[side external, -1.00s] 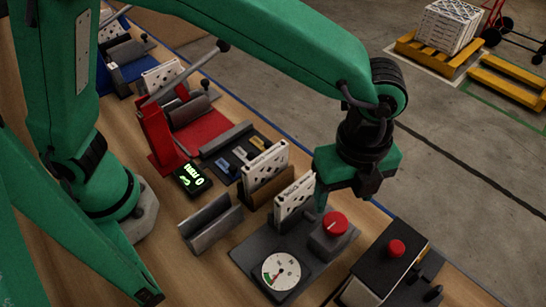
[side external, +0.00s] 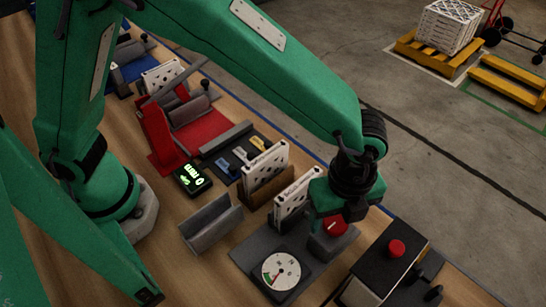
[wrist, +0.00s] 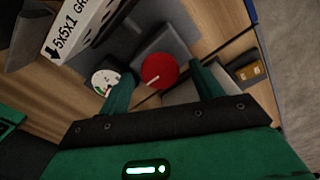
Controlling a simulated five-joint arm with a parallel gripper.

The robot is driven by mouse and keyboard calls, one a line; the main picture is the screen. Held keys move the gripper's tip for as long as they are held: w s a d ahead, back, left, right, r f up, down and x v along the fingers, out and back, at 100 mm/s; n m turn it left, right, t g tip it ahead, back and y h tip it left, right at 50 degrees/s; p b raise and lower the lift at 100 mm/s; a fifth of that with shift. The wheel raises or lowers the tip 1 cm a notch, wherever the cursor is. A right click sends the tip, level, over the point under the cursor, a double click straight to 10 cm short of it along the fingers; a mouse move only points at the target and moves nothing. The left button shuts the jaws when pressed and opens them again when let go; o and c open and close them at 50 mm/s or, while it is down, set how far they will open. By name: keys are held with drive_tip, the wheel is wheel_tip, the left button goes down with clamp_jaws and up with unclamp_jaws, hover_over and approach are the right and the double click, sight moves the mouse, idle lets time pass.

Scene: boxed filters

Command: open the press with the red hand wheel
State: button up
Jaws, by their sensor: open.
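The red hand wheel (side external: 335,226) sits on a grey block of the press, partly covered by my gripper in the side view. In the wrist view the wheel (wrist: 159,70) is a red disc with a pale pointer line. My gripper (wrist: 162,74) is open, with one green finger on each side of the wheel; I cannot tell whether they touch it. The press (side external: 246,257) is a grey plate with a round white gauge (side external: 281,271). A white patterned filter (side external: 292,203) stands upright at its back; its printed edge shows in the wrist view (wrist: 75,30).
A black-topped box with a red button (side external: 397,248) stands close to the right of the press. A grey V-shaped holder (side external: 212,225) and another filter in a brown holder (side external: 265,170) stand to the left. A lit display (side external: 192,179) lies beyond.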

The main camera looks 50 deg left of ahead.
drive_tip(key=shift+f, duration=0.3)
drive_tip(key=c, duration=1)
